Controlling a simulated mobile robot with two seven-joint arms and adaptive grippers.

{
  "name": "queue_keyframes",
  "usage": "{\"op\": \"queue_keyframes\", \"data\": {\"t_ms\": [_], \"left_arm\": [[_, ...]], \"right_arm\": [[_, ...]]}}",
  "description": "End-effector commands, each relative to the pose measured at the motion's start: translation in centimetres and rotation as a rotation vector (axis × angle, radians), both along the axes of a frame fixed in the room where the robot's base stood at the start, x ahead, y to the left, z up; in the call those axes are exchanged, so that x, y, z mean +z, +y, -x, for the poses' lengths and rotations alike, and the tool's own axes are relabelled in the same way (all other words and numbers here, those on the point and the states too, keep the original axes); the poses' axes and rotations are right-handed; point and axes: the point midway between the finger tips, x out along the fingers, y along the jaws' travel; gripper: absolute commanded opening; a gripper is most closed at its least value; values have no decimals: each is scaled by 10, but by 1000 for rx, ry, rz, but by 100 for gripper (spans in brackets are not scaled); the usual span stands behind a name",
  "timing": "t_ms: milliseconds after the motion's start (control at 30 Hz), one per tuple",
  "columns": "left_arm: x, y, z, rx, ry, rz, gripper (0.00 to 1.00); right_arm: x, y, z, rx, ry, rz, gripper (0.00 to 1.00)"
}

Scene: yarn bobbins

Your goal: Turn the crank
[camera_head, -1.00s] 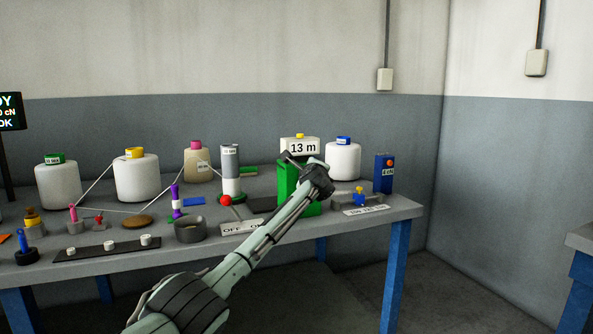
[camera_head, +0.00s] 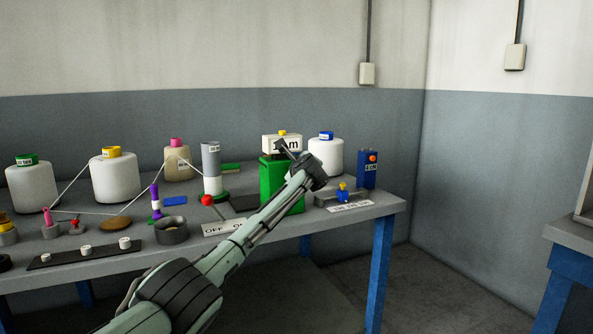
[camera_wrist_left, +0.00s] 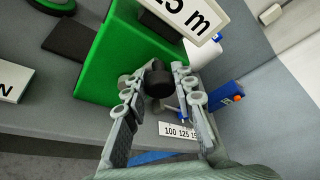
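The green box (camera_head: 273,181) stands near the right end of the table, with a white length display (camera_head: 272,145) on top, partly covered by my gripper in the head view. In the left wrist view the display (camera_wrist_left: 190,18) is cut off and shows a 5 before the "m". A black crank knob (camera_wrist_left: 158,80) sits in front of the green box wall (camera_wrist_left: 110,62). My left gripper (camera_wrist_left: 157,84) has a finger on each side of the knob, close against it, and looks shut on it. The rest of the crank is mostly hidden. My right gripper is not in view.
A blue box (camera_head: 367,169) and a small blue-knobbed device (camera_head: 342,193) stand right of the green box, near a white bobbin (camera_head: 326,156). A grey cylinder (camera_head: 211,165) and red-knobbed lever (camera_head: 207,200) are to its left. Several bobbins stand further left.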

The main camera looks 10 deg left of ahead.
Motion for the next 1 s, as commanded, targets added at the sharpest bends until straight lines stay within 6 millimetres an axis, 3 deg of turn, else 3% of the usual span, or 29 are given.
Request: {"op": "queue_keyframes", "data": {"t_ms": [33,167,567,767,1000], "left_arm": [[2,-1,0,-2,-4,2,30],[2,-1,0,-2,-4,2,46],[1,-1,3,-2,-1,1,46],[6,-6,23,-3,-3,2,46],[17,-17,65,-3,-3,2,46]], "right_arm": [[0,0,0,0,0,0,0],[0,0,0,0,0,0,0],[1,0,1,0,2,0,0],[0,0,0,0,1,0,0],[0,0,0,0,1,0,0]]}}
